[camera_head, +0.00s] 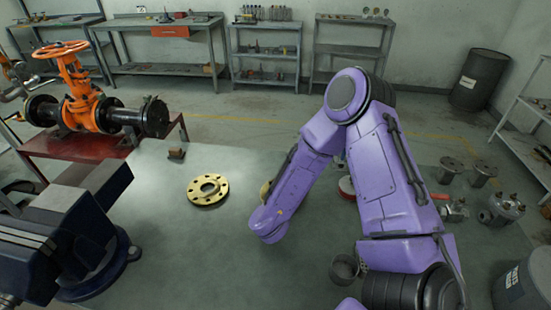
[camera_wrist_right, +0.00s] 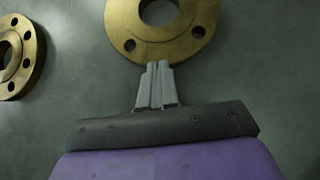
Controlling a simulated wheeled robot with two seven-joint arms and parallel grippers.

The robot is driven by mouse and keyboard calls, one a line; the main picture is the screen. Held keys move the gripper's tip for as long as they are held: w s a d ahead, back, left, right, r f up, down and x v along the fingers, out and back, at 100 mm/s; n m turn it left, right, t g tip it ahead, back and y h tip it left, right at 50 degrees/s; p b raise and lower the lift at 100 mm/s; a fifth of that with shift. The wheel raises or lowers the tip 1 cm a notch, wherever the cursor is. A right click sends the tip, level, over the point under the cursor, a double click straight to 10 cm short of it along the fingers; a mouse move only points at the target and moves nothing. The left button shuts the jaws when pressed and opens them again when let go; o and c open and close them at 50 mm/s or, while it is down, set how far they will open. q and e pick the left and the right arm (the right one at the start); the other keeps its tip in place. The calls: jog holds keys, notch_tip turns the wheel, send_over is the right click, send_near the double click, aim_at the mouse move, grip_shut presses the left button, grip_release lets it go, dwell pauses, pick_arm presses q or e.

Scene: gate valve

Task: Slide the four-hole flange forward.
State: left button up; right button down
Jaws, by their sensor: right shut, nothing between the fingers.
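The four-hole flange (camera_wrist_right: 180,40) is a brass-coloured ring, cut off by the top edge of the right wrist view. Two of its holes show, with part of the large centre bore. My right gripper (camera_wrist_right: 160,68) is shut and empty, its fingertips at the flange's near edge; I cannot tell if they touch. In the head view my right arm hides the gripper and most of this flange; a small brass-coloured sliver (camera_head: 264,189) shows beside the arm. A second brass flange with several holes (camera_head: 208,200) lies to the left, also in the wrist view (camera_wrist_right: 36,62). My left gripper is not in view.
A blue vise (camera_head: 70,240) stands at the table's left. An orange gate valve (camera_head: 85,112) on a red stand is beyond it. A small brown block (camera_head: 176,153) lies behind the second flange. Metal parts (camera_head: 450,170) sit at right. The table (camera_head: 190,260) is clear in front.

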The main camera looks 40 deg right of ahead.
jog(key=w+d+b, duration=0.1)
jog(key=w+d, duration=0.1)
jog(key=d, duration=0.1)
jog(key=w+d+b, duration=0.1)
jog(key=w+d, duration=0.2)
jog(key=w+d+b, duration=0.1)
jog(key=w+d, duration=0.1)
jog(key=d, duration=0.2)
jog(key=shift+w, duration=0.35)
jog(key=shift+w+d, duration=0.15)
jog(key=shift+d, duration=0.1)
jog(key=shift+s+a+f+b, duration=0.2)
jog(key=shift+s+a, duration=0.1)
jog(key=shift+a, duration=0.3)
jog(key=shift+s+a+f+b, duration=0.1)
jog(key=shift+s+a+b, duration=0.15)
jog(key=shift+a, duration=0.3)
jog(key=b+v, duration=0.1)
jog(key=v, duration=1)
jog(key=shift+s+a, duration=0.15)
jog(key=shift+s, duration=0.05)
jog(key=shift+s+r, duration=0.2)
jog(key=shift+a, duration=0.1)
